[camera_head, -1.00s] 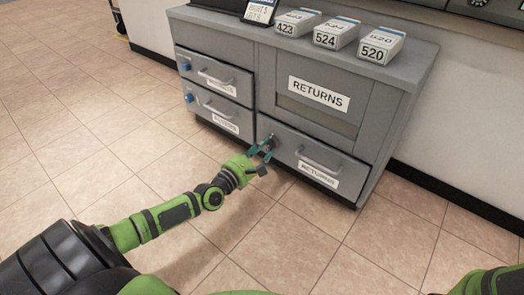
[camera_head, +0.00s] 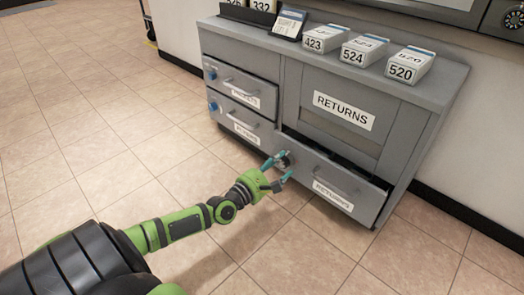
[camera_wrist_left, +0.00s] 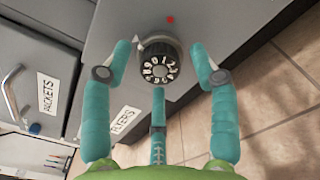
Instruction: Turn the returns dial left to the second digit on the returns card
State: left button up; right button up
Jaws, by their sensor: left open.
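The returns dial (camera_wrist_left: 160,62) is a dark round knob with white digits, on the grey drawer front. In the left wrist view a white pointer mark (camera_wrist_left: 138,41) sits at its upper left and a red dot (camera_wrist_left: 170,19) above it. My left gripper (camera_head: 282,165) is at the dial in the head view. Its teal fingers are spread around the dial in the wrist view (camera_wrist_left: 160,58), with visible gaps on both sides. The returns drawer (camera_head: 345,189) stands partly open. A small card (camera_head: 289,22) stands on the cabinet top; its writing is too small to read.
The drawer handle (camera_head: 336,178) is right of my gripper. Two shut drawers with blue knobs (camera_head: 212,106) are at the left. Boxes marked 423 (camera_head: 326,40), 524 (camera_head: 364,51) and 520 (camera_head: 409,67) stand on top. The tiled floor in front is clear.

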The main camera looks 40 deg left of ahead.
pick_arm(q)
jog(key=s, duration=1)
jog(key=shift+s+a, duration=0.15)
jog(key=shift+a, duration=0.3)
jog(key=s+p, duration=0.4)
jog(key=s, duration=0.8)
jog(key=shift+a, duration=0.45)
